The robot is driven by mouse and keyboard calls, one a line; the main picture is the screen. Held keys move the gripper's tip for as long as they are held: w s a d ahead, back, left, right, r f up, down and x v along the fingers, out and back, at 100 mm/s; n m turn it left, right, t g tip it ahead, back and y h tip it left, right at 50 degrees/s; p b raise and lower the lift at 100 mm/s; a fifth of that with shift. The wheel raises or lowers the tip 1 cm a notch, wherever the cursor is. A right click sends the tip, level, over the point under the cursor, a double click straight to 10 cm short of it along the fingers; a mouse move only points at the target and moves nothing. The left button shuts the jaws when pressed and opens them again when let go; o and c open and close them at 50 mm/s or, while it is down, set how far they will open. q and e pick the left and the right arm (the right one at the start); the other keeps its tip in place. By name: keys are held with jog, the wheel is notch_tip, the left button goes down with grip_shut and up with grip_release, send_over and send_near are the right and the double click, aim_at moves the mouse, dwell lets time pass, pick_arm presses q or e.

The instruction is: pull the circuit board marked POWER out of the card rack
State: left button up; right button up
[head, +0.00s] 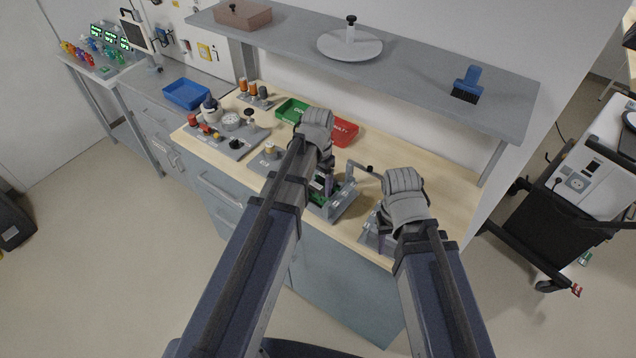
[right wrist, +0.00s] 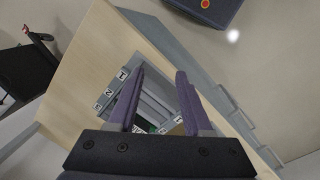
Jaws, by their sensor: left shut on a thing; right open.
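The grey card rack (head: 345,205) stands near the front edge of the bench, with green circuit boards (head: 318,184) partly showing in it. My left gripper (head: 328,187) is at the rack, shut on what looks like a green board; its own arm hides most of the grip. The POWER marking cannot be read. My right gripper (head: 386,243) is open over a grey slotted holder (head: 368,236) to the right of the rack. In the right wrist view, its purple fingers (right wrist: 158,74) are apart above the holder, with small marked labels (right wrist: 110,92) along one side.
Behind the rack are a green tray (head: 291,110) and a red tray (head: 344,131). A metal handle (head: 366,169) rises between my grippers. A shelf (head: 420,68) overhangs the back. A panel with knobs (head: 228,134) stands left; the right bench end is clear.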

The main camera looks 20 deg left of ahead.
pick_arm(q)
jog(key=shift+c, duration=1.1)
jog(key=shift+r, duration=0.1)
jog(key=shift+r+p, duration=4.15)
jog(key=shift+p, duration=0.15)
